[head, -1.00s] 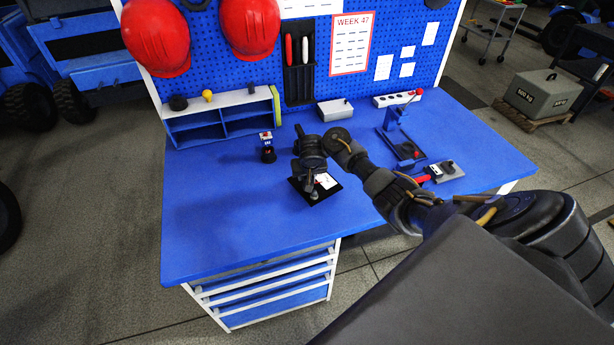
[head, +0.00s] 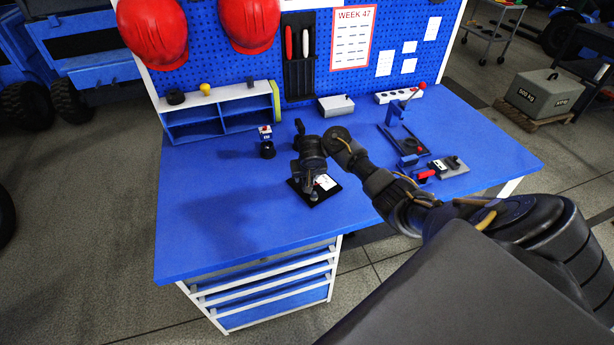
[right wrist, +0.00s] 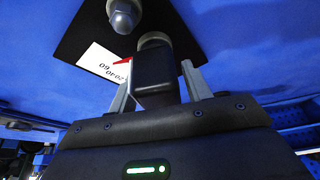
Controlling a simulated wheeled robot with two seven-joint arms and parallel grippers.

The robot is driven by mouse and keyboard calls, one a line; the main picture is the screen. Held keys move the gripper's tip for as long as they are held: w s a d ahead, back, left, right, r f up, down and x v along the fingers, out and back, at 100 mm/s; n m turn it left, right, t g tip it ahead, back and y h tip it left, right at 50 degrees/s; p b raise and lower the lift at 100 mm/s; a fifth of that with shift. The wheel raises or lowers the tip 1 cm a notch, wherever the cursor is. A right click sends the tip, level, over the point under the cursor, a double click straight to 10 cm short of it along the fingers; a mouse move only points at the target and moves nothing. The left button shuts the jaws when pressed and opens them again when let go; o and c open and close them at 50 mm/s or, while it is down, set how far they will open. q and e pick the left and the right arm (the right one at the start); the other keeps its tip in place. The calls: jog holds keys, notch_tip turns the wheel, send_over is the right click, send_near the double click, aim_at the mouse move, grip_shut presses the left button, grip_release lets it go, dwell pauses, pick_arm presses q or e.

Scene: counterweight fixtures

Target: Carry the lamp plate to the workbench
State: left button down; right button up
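The lamp plate (head: 303,195) is a small black plate with a white label, a grey domed knob and a black upright post. It is level at the middle of the blue workbench (head: 225,225), near its front edge. I cannot tell whether it touches the top or hangs just above. My right gripper (head: 311,180) points down over it. In the right wrist view, the gripper's two grey fingers (right wrist: 157,80) lie close on either side of the post and appear shut on it. The plate (right wrist: 185,22) and a red tip beside the post also show there. My left gripper is out of view.
A small black stand with a red-and-white top (head: 267,148) is behind the plate. A blue shelf unit (head: 222,118), a grey box (head: 336,106) and a red-handled press (head: 408,145) stand farther back.

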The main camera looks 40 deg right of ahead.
jog(key=shift+o, duration=0.3)
jog(key=shift+a, duration=0.1)
jog(key=shift+r, duration=0.35)
jog(key=p+v, duration=0.7)
jog(key=v, duration=0.3)
jog(key=shift+r+p, duration=0.1)
jog(key=shift+p, duration=0.25)
jog(key=shift+s+a+r+p, duration=0.1)
jog(key=shift+s+r+p, duration=0.25)
jog(key=shift+r+p, duration=0.35)
jog(key=shift+f, duration=0.15)
